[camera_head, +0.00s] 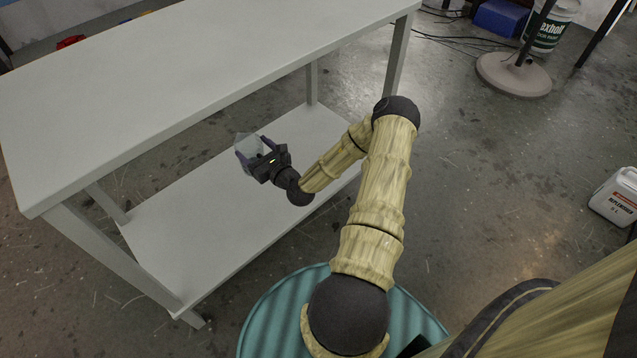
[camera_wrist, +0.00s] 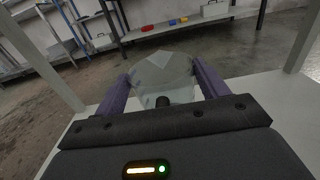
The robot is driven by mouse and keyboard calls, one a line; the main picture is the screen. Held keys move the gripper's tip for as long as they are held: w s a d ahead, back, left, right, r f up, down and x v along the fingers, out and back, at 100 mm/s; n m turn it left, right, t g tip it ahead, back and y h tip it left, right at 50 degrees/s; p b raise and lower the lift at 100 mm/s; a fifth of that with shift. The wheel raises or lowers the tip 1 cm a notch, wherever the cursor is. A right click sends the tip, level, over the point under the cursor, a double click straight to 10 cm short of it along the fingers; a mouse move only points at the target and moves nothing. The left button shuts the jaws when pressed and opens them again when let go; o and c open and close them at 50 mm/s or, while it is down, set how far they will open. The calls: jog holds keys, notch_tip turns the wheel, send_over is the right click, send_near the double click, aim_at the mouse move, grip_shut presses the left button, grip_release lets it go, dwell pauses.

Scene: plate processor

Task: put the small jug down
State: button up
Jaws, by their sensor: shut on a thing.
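The small jug (camera_head: 247,144) is a clear, see-through vessel held between the fingers of my gripper (camera_head: 250,155). In the wrist view the jug (camera_wrist: 160,75) sits between the two purple fingers of my gripper (camera_wrist: 162,90). The fingers are shut on its sides. In the head view the gripper and jug are in front of the table's open side, over the white lower shelf (camera_head: 215,225) and below the level of the tabletop. I cannot tell how far the jug's base is above the shelf; its base is hidden.
The white table's bare top (camera_head: 190,70) overhangs the lower shelf, with legs (camera_head: 398,55) at its corners. The lower shelf looks clear. A white container (camera_head: 614,197) stands on the floor at the right. A bucket (camera_head: 552,25) and a round stand base (camera_head: 514,74) are farther back.

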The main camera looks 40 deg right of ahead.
jog(key=s+d+f+b, duration=0.1)
jog(key=s+d+b, duration=0.2)
jog(key=d, duration=0.7)
jog(key=s+d+f+b, duration=0.1)
jog(key=s+d+b, duration=0.3)
jog(key=d, duration=0.6)
jog(key=shift+s+d, duration=0.2)
jog(key=shift+s, duration=0.35)
jog(key=shift+f, duration=0.1)
notch_tip(320, 180, down, 6)
jog(key=b, duration=0.4)
jog(key=shift+f, duration=0.15)
jog(key=shift+f+b, duration=1.45)
jog(key=shift+f, duration=0.55)
